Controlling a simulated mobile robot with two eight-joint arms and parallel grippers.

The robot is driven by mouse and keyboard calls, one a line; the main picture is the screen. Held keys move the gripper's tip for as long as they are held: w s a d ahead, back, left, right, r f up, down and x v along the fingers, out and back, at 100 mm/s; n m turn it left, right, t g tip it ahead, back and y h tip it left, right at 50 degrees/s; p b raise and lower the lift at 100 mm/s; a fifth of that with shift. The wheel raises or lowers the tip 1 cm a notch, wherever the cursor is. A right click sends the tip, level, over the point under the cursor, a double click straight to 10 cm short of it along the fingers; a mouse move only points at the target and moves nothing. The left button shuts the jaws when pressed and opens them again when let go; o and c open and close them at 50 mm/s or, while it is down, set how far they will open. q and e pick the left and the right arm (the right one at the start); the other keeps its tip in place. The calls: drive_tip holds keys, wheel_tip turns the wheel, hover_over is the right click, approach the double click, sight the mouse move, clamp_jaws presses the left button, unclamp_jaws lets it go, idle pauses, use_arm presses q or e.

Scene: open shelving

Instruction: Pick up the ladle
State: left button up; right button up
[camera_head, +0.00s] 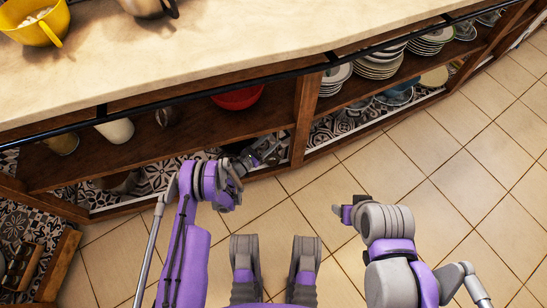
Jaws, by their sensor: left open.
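I cannot make out a ladle for certain in the head view. My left gripper (262,152) is open. It reaches into the lower part of the open shelving (305,110), below the red bowl and left of the upright divider. The space around its fingers is dark and partly hidden by my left wrist, so I cannot tell what lies between or beside them. My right gripper (345,212) hangs over the tiled floor, clear of the shelving. Its fingers are mostly hidden by the wrist.
A red bowl (238,97) and a white cup (117,130) stand on the middle shelf. Plate stacks (378,65) are right of the divider. The floor (440,150) at right is clear.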

sight(277, 135)
use_arm(q)
drive_tip(key=shift+b+x, duration=0.45)
drive_tip(key=shift+x, duration=1.45)
drive_tip(key=shift+w+a, duration=0.1)
drive_tip(key=shift+w, duration=0.05)
clamp_jaws()
